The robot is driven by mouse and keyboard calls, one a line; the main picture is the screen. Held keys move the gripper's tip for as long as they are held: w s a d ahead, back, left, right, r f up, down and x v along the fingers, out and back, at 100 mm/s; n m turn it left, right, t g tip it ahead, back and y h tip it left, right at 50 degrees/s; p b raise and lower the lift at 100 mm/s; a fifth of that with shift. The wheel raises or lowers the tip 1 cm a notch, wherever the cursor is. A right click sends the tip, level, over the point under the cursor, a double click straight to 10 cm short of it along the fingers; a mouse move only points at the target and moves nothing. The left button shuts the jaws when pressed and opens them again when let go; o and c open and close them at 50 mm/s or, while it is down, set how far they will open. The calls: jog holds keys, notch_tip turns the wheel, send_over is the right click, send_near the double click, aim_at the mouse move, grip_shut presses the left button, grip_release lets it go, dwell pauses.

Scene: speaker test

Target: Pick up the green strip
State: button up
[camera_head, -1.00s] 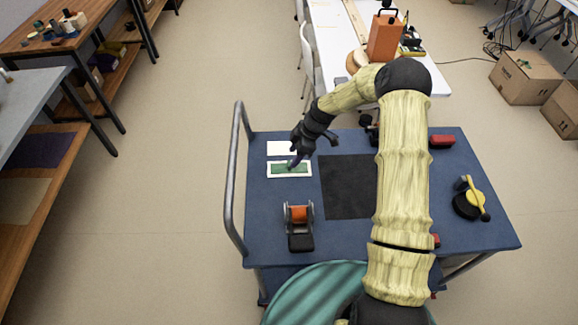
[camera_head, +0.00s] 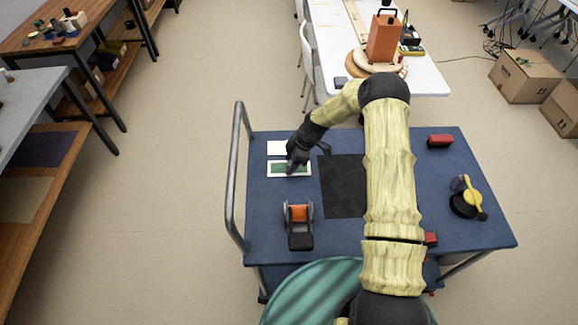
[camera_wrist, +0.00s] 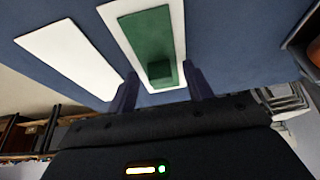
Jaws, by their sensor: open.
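The green strip (camera_head: 279,169) lies flat on a white card (camera_head: 271,176) on the left part of the blue cart top. In the wrist view the green strip (camera_wrist: 148,35) runs up from between my fingers, with the white card (camera_wrist: 112,14) around it. A darker green square patch shows on the strip near my fingers. My gripper (camera_head: 292,171) is over the right part of the strip, pointing down. In the wrist view my gripper (camera_wrist: 160,85) is open, one finger on each side of the strip. I cannot tell whether the fingertips touch the card.
A blank white card (camera_wrist: 68,58) lies beside the green strip's card. On the blue cart (camera_head: 340,235) are a tape dispenser (camera_head: 299,225), a black mat (camera_head: 343,187), a red block (camera_head: 440,141) and a yellow-and-black item (camera_head: 466,201). A rail (camera_head: 233,180) bounds the left side.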

jog(key=shift+c, duration=0.4)
jog(key=c, duration=1)
jog(key=shift+o, duration=0.2)
notch_tip(320, 180, up, 18)
jog(key=b, duration=0.2)
